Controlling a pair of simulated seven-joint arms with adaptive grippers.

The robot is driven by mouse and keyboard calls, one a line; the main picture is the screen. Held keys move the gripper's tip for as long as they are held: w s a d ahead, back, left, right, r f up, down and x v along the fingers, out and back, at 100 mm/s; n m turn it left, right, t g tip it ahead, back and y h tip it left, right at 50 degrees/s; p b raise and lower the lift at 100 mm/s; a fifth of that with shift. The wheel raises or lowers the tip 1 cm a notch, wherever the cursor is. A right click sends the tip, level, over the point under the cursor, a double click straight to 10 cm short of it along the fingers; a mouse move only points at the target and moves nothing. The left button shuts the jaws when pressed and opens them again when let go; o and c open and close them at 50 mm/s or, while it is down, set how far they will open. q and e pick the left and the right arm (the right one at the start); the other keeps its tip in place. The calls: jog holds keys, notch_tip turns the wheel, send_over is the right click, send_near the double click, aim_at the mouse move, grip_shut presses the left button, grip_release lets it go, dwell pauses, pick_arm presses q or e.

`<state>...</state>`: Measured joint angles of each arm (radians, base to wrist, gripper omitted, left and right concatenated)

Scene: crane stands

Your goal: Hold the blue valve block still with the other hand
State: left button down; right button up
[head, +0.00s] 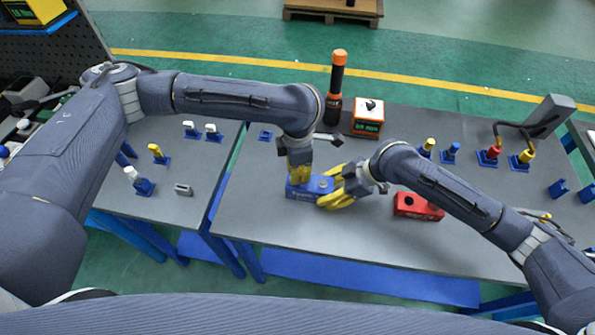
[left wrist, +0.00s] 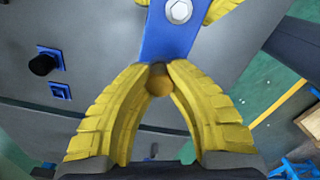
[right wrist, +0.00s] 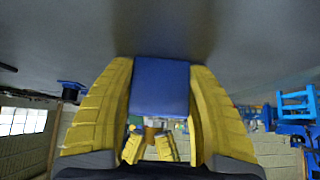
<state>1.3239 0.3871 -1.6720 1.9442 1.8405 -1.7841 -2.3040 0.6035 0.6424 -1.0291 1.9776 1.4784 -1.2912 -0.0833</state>
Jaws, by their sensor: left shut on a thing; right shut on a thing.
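The blue valve block (head: 318,187) sits on the right-hand grey table, near its left part. My right gripper (head: 333,188) is shut across the block's right end; in the right wrist view the block (right wrist: 160,88) fills the gap between its yellow fingers. My left gripper (head: 299,180) points down at the block's left end. In the left wrist view its fingertips (left wrist: 159,76) close on a small brass-coloured round part (left wrist: 159,87) at the end of the block (left wrist: 168,38). A silver hex bolt (left wrist: 178,11) shows on the block's top. The left fingers hide part of the block in the head view.
A red block (head: 418,207) lies right of my right gripper. An orange box (head: 367,118) and a black-and-orange cylinder (head: 335,88) stand behind. Several coloured pegs on blue bases stand on both tables. The table's front strip is clear.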

pick_arm(q)
jog(key=m, duration=0.4)
jog(key=c, duration=1.3)
grip_release()
jog(key=shift+c, duration=0.8)
